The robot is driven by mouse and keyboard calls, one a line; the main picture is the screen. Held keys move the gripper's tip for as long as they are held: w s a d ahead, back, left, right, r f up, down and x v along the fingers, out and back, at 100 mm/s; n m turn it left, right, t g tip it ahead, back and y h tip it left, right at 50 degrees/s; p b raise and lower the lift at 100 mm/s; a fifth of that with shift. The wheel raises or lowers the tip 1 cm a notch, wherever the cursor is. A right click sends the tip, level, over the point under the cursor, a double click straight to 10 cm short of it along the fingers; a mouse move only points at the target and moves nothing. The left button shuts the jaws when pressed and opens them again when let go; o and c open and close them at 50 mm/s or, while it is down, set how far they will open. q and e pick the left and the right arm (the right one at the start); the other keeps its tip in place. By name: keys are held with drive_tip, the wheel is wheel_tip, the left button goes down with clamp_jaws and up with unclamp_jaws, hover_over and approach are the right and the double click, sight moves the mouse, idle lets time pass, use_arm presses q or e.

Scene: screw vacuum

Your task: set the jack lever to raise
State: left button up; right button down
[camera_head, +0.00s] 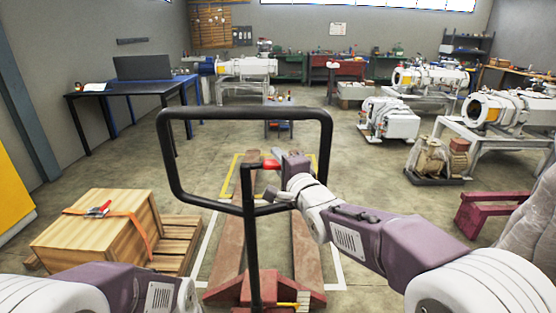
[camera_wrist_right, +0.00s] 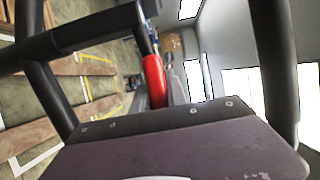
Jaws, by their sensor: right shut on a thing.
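The pallet jack's black loop handle (camera_head: 246,112) stands upright in front of me, on a black shaft that runs down to the dark red jack (camera_head: 226,292). The red jack lever (camera_head: 271,164) shows inside the lower part of the loop, next to the shaft. My right gripper (camera_head: 280,165) reaches in from the right and is shut on the red lever. In the right wrist view the red lever (camera_wrist_right: 154,80) lies just ahead of the gripper body, between black handle bars (camera_wrist_right: 100,32). The fingertips are partly hidden. Of my left arm only links show, not its gripper.
A wooden crate (camera_head: 92,233) with an orange strap sits on a pallet (camera_head: 180,241) at the left. The jack's forks (camera_head: 306,238) extend ahead over open floor. White vacuum machines (camera_head: 392,120) and a pump (camera_head: 437,158) stand at the right. A dark table (camera_head: 132,87) stands back left.

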sight(278, 170)
drive_tip(key=shift+f, duration=0.1)
idle(0.5)
wheel_tip(278, 170, down, 3)
drive_tip(key=m+t+b, duration=0.1)
drive_tip(key=m+b, duration=0.1)
drive_tip(key=b, duration=0.4)
drive_tip(key=shift+m, duration=0.4)
drive_tip(key=shift+m+t+b, duration=0.3)
drive_tip(key=shift+m+b, duration=0.1)
drive_tip(key=shift+b, duration=0.1)
drive_tip(key=shift+r, duration=0.25)
drive_tip(key=c, duration=1.3)
unclamp_jaws()
